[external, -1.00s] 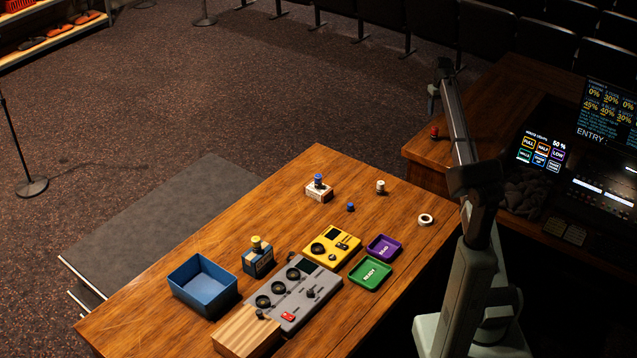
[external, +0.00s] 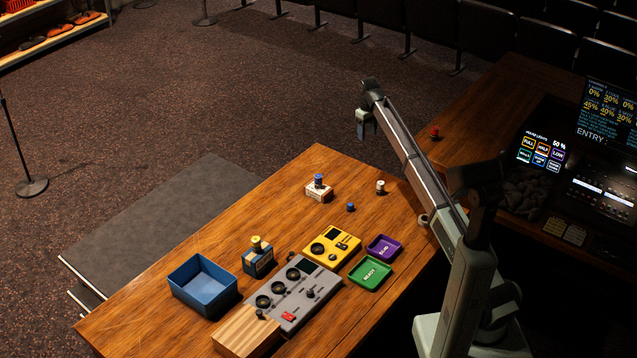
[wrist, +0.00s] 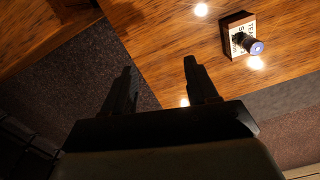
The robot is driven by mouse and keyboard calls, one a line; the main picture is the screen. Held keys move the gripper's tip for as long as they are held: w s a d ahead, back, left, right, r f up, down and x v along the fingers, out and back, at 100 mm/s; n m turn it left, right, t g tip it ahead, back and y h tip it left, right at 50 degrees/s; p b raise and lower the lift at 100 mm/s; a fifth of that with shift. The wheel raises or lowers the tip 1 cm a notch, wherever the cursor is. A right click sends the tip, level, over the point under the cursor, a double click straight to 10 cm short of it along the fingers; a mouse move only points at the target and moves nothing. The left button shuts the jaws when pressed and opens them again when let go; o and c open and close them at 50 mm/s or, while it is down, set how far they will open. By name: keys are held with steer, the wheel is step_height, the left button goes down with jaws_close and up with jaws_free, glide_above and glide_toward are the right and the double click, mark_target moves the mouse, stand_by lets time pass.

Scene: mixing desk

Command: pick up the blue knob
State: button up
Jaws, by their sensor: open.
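Two blue knobs show in the external view. One blue knob (external: 318,180) stands on a small white box (external: 318,194) near the table's far corner. A smaller blue knob (external: 350,207) sits directly on the wood nearby. In the wrist view, a blue-topped knob (wrist: 256,47) is on the labelled box (wrist: 238,26) at upper right. My gripper (external: 366,128) is raised past the table's far edge, apart from both knobs. In the wrist view, my gripper (wrist: 161,70) has its fingers apart with nothing between them.
A white knob (external: 380,187) stands right of the box. Nearer are a yellow device (external: 332,247), purple tray (external: 384,248), green tray (external: 370,274), grey mixer (external: 298,296) and blue bin (external: 203,287). A tape roll (external: 423,219) is partly behind my arm.

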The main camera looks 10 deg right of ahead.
steer(key=s+a+f+n, duration=0.1)
steer(key=s+a+f, duration=0.2)
steer(key=s+a, duration=0.35)
steer(key=m, duration=2.3)
glide_above(350, 205)
steer(key=shift+t, duration=0.4)
steer(key=f, duration=1.3)
steer(key=shift+s+a+f, duration=0.15)
steer(key=shift+s+f, duration=0.1)
steer(key=shift+f, duration=0.1)
steer(key=shift+w+d+f, duration=0.1)
steer(key=shift+w+f, duration=0.05)
steer(key=shift+f, duration=1.2)
steer(key=shift+w+d+f, duration=0.1)
steer(key=shift+w+f, duration=0.05)
steer(key=shift+f, duration=1.15)
steer(key=shift+c, duration=0.4)
